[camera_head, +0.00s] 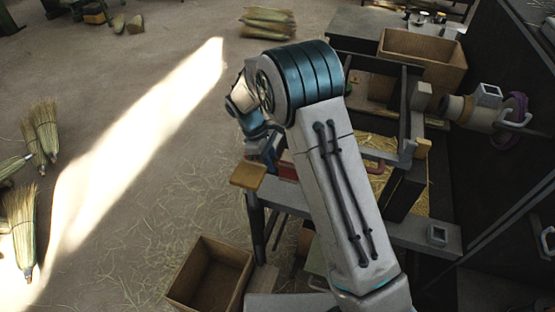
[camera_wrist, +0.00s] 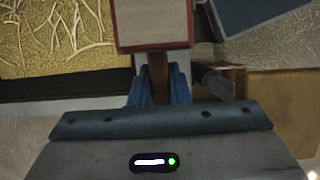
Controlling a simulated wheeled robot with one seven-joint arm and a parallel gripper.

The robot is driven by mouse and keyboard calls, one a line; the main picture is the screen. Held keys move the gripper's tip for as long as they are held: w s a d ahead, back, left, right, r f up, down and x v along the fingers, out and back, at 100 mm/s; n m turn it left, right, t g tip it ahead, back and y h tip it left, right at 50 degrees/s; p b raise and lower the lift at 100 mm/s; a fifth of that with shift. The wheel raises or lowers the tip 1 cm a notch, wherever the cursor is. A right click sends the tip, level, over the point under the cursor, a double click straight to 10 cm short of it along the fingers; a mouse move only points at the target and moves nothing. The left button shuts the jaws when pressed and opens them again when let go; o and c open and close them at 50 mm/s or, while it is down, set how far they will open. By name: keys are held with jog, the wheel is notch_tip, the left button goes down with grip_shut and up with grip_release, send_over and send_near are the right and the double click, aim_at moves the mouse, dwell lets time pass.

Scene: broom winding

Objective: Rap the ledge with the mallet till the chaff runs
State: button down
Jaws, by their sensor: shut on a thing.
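My gripper (camera_wrist: 159,88) is shut on the brown handle of the mallet (camera_wrist: 152,25) in the wrist view. The mallet's head has a pale square face with a red edge and points away from me. In the head view my gripper (camera_head: 264,148) is partly hidden by my arm, and a red part of the mallet (camera_head: 287,171) shows beside it. Yellow chaff (camera_wrist: 55,38) lies left of the mallet head; it also shows behind my arm (camera_head: 377,148). A dark strip, probably the ledge (camera_wrist: 65,88), borders the chaff. I cannot tell whether the mallet touches it.
An open brown box (camera_head: 208,275) stands on the floor below my gripper. Another box (camera_head: 425,55) sits at the bench's back. A winding machine (camera_head: 487,105) stands at the right. Brooms (camera_head: 45,130) lie at the left; the floor between is mostly clear, with scattered straw.

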notch_tip(320, 180, up, 3)
jog(key=shift+r+p, duration=0.1)
jog(key=shift+p, duration=0.8)
jog(key=shift+f+b, duration=1)
jog(key=shift+f, duration=0.5)
notch_tip(320, 180, down, 9)
jog(key=b, duration=0.5)
notch_tip(320, 180, up, 4)
jog(key=shift+f+p, duration=0.15)
jog(key=shift+p, duration=1)
jog(key=shift+f, duration=0.1)
